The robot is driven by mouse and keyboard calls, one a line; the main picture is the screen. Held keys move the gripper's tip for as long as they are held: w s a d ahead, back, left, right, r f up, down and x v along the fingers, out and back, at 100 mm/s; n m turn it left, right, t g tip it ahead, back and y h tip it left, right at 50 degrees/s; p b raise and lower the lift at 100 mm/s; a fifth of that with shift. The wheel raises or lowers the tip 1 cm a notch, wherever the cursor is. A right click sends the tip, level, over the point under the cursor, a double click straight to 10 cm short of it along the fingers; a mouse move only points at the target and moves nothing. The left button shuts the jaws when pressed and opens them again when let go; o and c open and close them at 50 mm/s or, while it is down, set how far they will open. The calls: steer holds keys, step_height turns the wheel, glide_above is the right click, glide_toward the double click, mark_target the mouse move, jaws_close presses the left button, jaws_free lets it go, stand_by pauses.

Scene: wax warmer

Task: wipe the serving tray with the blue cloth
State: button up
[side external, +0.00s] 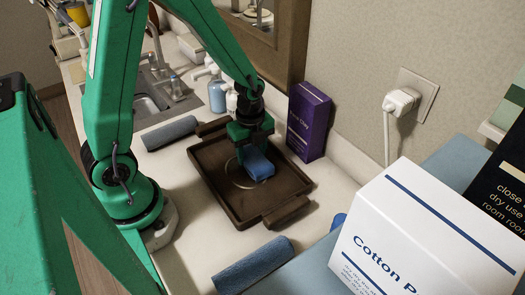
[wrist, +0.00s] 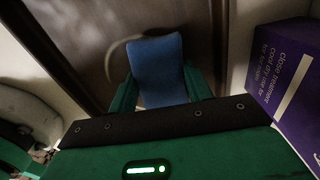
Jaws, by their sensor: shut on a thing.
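The dark brown serving tray (side external: 215,188) lies on the counter in the side external view, with a handle at each end. A pale ring-shaped mark (side external: 232,180) shows on its floor. The blue cloth (side external: 260,165) is a folded pad over the middle of the tray. My gripper (side external: 248,152) points down over the tray and is shut on the cloth. In the wrist view the cloth (wrist: 157,70) sits between the two green fingers, with the tray (wrist: 85,40) behind it and part of the ring mark beside it. Whether the cloth touches the tray is hard to tell.
A purple box (side external: 307,120) stands close behind the tray's right side. Rolled blue-grey towels lie left (side external: 169,133) and in front (side external: 252,264) of the tray. A white cotton box (side external: 425,235) fills the front right. Bottles (side external: 217,96) and a sink (side external: 148,105) are behind.

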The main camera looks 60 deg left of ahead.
steer(key=shift+w+d, duration=0.15)
steer(key=shift+w, duration=0.65)
steer(key=shift+w+d, duration=0.1)
steer(key=shift+w, duration=0.7)
steer(key=shift+s, duration=0.1)
steer(key=shift+s+a, duration=0.1)
steer(key=shift+s, duration=2.85)
step_height(320, 180, up, 7)
steer(key=shift+w, duration=0.1)
